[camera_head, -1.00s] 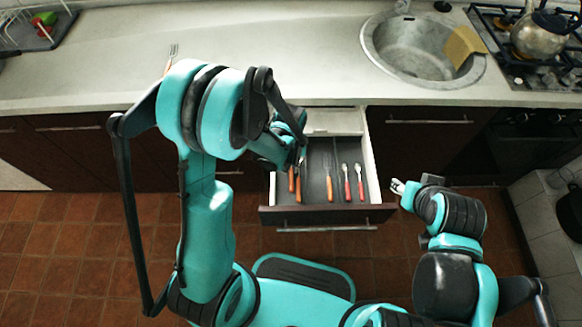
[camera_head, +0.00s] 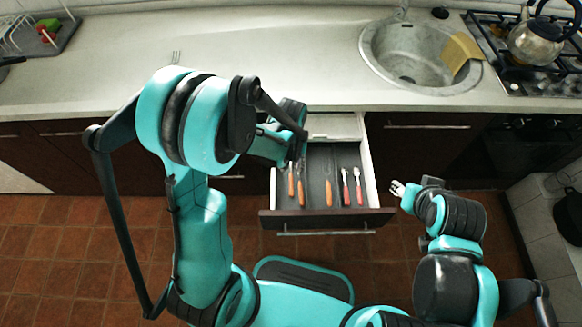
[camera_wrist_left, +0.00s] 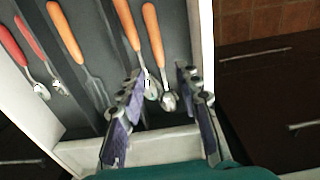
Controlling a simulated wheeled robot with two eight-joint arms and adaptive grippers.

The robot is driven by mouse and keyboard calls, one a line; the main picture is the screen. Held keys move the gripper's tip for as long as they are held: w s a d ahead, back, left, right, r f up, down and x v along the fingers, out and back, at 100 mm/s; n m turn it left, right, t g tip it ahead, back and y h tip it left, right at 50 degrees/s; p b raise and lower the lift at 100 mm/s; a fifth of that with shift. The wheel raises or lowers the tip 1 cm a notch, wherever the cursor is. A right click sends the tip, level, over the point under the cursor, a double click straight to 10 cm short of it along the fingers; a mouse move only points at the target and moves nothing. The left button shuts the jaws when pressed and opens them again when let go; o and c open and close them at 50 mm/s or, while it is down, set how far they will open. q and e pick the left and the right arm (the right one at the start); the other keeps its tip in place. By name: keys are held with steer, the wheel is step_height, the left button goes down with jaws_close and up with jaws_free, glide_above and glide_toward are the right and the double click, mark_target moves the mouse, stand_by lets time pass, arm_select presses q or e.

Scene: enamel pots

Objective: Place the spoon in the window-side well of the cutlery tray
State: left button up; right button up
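The cutlery tray (camera_head: 377,195) is the open drawer's dark insert with long wells. Two orange-handled spoons (camera_wrist_left: 151,35) lie side by side in one end well, at the left in the head view. Their metal bowls point toward the counter. My left gripper (camera_wrist_left: 163,80) is open above these bowls; the bowls show between and below its fingers, and it appears to hold nothing. In the head view the arm partly hides the fingers. My right gripper (camera_head: 397,188) is right of the drawer, too small to tell its opening. Which well is window-side is unclear.
An orange-handled fork (camera_head: 328,192) lies in the middle well and two red-handled spoons (camera_head: 346,190) in the right one. Another fork (camera_head: 175,57) lies on the counter (camera_head: 270,70), partly behind my left arm. The sink (camera_head: 420,60) and stove are at the right.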

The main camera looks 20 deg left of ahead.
arm_select(q)
step_height(320, 180, up, 7)
steer(key=p, duration=0.2)
step_height(320, 180, up, 10)
steer(key=f+m+t, duration=0.1)
steer(key=t, duration=0.2)
glide_above(291, 175)
steer(key=s+a, duration=0.2)
steer(key=s, duration=0.2)
steer(key=s+a+r+m+t, duration=0.2)
steer(key=s+r+t, duration=0.2)
steer(key=s+r, duration=0.1)
steer(key=shift+s+a+r, duration=0.35)
steer(key=shift+a+r, duration=0.05)
